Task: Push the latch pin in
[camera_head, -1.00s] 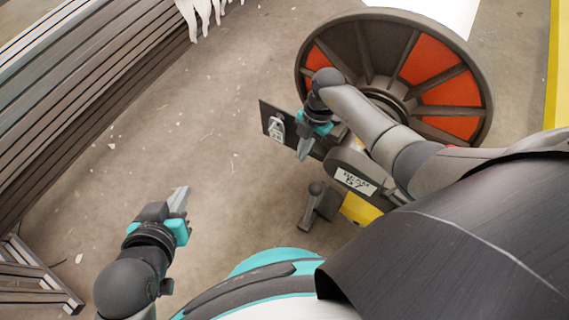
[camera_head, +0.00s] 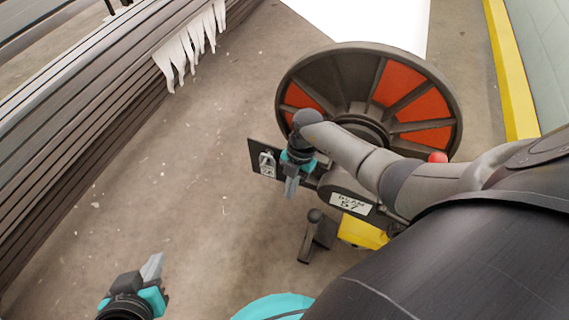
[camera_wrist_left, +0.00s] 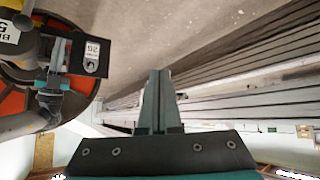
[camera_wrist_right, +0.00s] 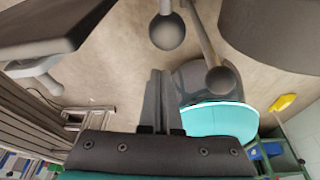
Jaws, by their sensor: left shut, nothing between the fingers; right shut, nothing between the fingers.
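A dark plate (camera_head: 256,150) with a pale metal latch piece (camera_head: 267,164) stands beside the beam stand in the head view. The left wrist view shows the plate (camera_wrist_left: 76,56) with a label at upper left. I cannot clearly single out the latch pin. My right gripper (camera_head: 291,187) is shut and empty, just right of the plate and pointing down the picture. In the right wrist view its fingers (camera_wrist_right: 161,100) are together, with a grey metal piece (camera_wrist_right: 38,74) under a dark plate at left. My left gripper (camera_head: 154,265) is shut, empty and far from the latch, at lower left.
A large flanged beam wheel (camera_head: 450,112) with orange panels stands behind my right arm. A ball-ended lever (camera_head: 315,216) rises from the stand below my right gripper. A slatted dark structure (camera_head: 70,130) runs along the left. Bare floor (camera_head: 190,190) lies between.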

